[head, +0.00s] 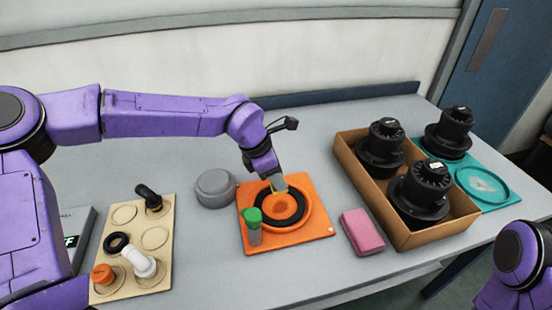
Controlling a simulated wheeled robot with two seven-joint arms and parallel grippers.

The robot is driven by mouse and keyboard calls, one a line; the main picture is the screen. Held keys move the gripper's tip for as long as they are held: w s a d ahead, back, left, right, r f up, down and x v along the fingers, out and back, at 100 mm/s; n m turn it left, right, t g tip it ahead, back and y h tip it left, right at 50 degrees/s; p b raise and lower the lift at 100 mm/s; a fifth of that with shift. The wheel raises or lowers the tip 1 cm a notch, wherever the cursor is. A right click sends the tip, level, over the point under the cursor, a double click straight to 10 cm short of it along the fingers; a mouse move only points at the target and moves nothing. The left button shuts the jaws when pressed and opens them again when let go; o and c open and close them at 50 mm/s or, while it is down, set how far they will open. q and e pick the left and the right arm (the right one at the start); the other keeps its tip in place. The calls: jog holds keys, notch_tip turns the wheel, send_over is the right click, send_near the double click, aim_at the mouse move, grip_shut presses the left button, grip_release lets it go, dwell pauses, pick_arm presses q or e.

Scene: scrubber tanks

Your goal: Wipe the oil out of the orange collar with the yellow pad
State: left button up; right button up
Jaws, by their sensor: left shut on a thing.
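The orange collar (321,219) is a square plate with a raised round opening. It lies flat in the middle of the bench. A black ring (297,209) shows inside its rim, around an orange-brown centre. I cannot tell how much of the dark colour is oil. My left gripper (277,182) points down at the back edge of the ring. It is shut on a small yellowish piece, apparently the yellow pad (279,187), mostly hidden by the fingers. I cannot tell whether the pad touches the collar. My right gripper is out of view; only part of that arm shows at the lower right.
A green-capped bottle (253,225) stands on the collar's front left corner. A grey round container (215,188) is behind left, a pink block (361,231) right. A cardboard box (398,214) holds black units; a teal plate (500,199) is beyond. A beige board (128,226) carries fittings at left.

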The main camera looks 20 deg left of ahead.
pick_arm(q)
jog(key=shift+r+p, duration=1.05)
jog(key=shift+r, duration=0.45)
jog(key=shift+f, duration=0.1)
jog(key=shift+a, duration=0.1)
